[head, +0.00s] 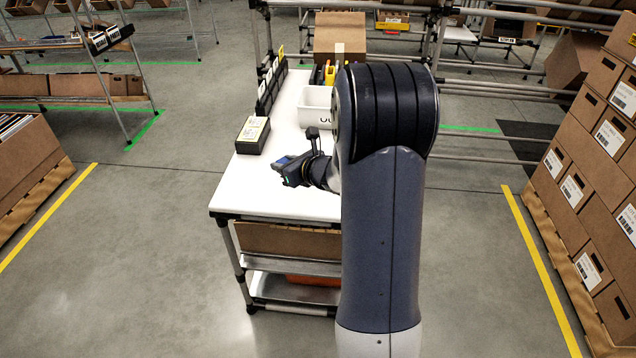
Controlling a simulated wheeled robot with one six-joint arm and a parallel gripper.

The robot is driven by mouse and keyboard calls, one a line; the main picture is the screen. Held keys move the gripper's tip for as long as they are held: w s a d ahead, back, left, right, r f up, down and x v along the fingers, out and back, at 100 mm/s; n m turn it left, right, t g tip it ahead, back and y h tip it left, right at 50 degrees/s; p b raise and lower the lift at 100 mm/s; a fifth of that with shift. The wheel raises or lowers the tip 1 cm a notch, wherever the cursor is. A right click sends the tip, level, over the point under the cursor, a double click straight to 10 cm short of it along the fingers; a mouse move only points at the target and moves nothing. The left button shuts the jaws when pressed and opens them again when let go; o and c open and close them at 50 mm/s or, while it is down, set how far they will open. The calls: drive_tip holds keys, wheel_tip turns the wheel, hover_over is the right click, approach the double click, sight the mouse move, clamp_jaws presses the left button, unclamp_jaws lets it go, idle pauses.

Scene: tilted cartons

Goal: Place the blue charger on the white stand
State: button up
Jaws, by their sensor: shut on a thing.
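My gripper (290,172) is over the near part of the white table, reaching in from the right and pointing left. It is shut on a small dark thing with a bluish face, which I take for the blue charger (282,162); the fingers hide most of it. I cannot tell how far above the tabletop it is. I cannot make out a white stand on the bare part of the table; my arm hides the table's right side.
A dark box with a pale yellow top (253,134) lies on the white table (240,185), behind and left of my gripper. A white bin (314,108) and a row of dark holders (270,88) stand farther back. The table's near left is clear.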

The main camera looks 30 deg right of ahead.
drive_tip(key=m+h+b, duration=0.1)
drive_tip(key=b, duration=0.3)
hover_over(311, 191)
drive_tip(key=f, duration=0.1)
drive_tip(key=shift+t, duration=0.3)
wheel_tip(311, 191, down, 10)
drive_tip(key=shift+f+b, duration=0.1)
drive_tip(key=shift+b, duration=1.1)
drive_tip(key=shift+f, duration=0.15)
drive_tip(key=o, duration=1)
